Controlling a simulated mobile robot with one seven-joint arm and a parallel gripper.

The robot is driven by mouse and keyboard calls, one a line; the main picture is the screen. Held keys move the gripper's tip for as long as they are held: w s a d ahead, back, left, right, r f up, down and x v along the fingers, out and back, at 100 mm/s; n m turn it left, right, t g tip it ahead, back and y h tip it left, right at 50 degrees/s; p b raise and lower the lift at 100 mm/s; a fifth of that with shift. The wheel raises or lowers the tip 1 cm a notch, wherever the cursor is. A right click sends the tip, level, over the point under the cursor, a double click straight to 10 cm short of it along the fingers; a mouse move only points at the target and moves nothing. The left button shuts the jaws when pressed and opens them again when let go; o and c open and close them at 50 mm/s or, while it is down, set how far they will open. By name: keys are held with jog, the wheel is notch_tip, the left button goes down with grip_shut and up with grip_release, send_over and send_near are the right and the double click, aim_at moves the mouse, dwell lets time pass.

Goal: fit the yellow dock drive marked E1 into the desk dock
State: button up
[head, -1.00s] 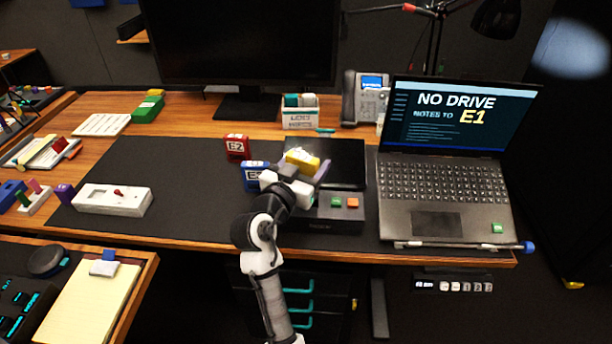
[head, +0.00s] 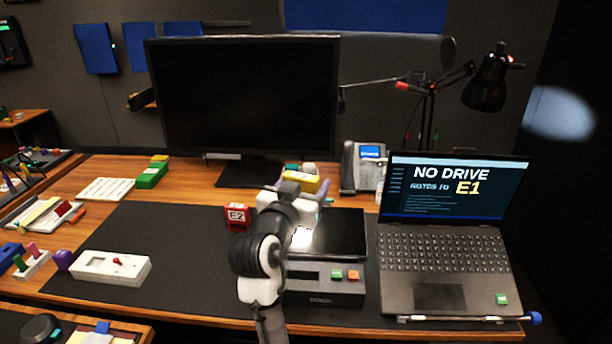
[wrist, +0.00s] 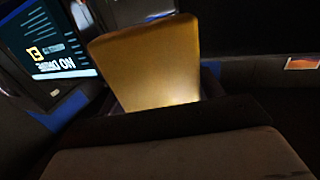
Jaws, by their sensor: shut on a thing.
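The yellow drive (head: 301,183) is held up in my gripper (head: 298,188), which is shut on it. It also fills the middle of the wrist view (wrist: 150,62); no marking on it is readable. The desk dock (head: 325,292) is a black box with a green and an orange button and a dark glossy panel (head: 340,232) behind them. My gripper and the drive are above and beyond the panel, apart from it. My arm covers the dock's left side.
A red drive marked E2 (head: 237,217) stands left of my arm. The open laptop (head: 440,265) is right of the dock, its screen reading "NO DRIVE". A phone (head: 362,165) and the monitor (head: 245,95) stand behind. The dark mat (head: 170,235) is largely clear on the left.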

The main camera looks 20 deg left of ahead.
notch_tip(320, 180, down, 10)
jog(key=s+n+y+p, duration=0.1)
jog(key=n+y+p, duration=0.2)
jog(key=y+p, duration=0.2)
jog(key=shift+s+g, duration=0.3)
jog(key=shift+d, duration=0.1)
jog(key=b, duration=0.5)
send_over(303, 270)
jog(key=shift+f, duration=2.9)
jog(key=shift+f+b, duration=1.4)
jog(key=shift+f, duration=0.55)
jog(key=shift+r, duration=0.3)
jog(key=shift+r+p, duration=1.35)
jog(key=shift+r, duration=0.05)
